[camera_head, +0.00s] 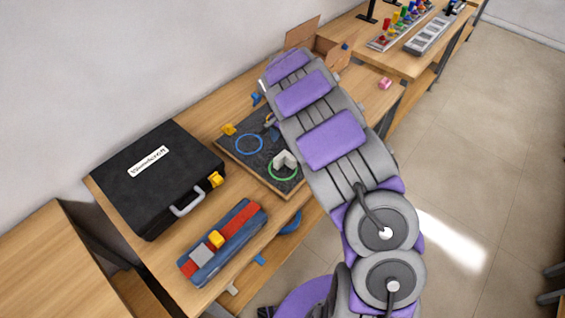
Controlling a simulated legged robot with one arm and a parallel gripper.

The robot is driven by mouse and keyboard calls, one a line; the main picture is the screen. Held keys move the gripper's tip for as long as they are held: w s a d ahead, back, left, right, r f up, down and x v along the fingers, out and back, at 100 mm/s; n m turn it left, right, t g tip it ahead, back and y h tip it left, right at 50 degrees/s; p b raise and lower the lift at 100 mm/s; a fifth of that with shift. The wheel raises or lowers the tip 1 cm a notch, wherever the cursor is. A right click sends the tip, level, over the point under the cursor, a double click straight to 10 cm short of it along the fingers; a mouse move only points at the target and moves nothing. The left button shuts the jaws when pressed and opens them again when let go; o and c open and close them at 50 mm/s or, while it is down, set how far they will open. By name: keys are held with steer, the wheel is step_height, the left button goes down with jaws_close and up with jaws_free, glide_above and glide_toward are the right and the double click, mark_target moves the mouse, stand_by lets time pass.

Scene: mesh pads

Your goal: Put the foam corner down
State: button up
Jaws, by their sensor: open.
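The foam corner (284,160) looks like a pale grey, L-shaped block. It rests on the dark board (236,148), within or over the green ring (277,177). My arm reaches from the lower right over the board's right part. My gripper (270,119) is mostly hidden behind the arm's far end; only a small part seems to show, above the board's far side. It is open and appears apart from the foam corner. A blue ring (249,144) on the board is empty.
A black case (155,175) stands left on the wooden table. A blue and red tray (224,240) with small blocks lies at the near edge. A yellow piece (229,129) sits by the board's corner, and a pink piece (384,83) lies right of my arm.

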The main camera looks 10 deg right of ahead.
mark_target(289, 155)
steer(key=shift+d+f, duration=0.7)
steer(key=shift+f, duration=0.35)
steer(key=f+b, duration=0.1)
steer(key=f, duration=0.1)
steer(key=a+f+b, duration=0.1)
steer(key=f, duration=0.1)
steer(key=shift+s+f, duration=0.2)
steer(key=shift+f, duration=0.35)
steer(key=shift+d, duration=0.5)
steer(key=shift+c, duration=0.6)
steer(key=shift+a, duration=0.4)
steer(key=c, duration=0.9)
steer(key=shift+d, duration=0.25)
steer(key=shift+c, duration=0.5)
steer(key=shift+r, duration=0.2)
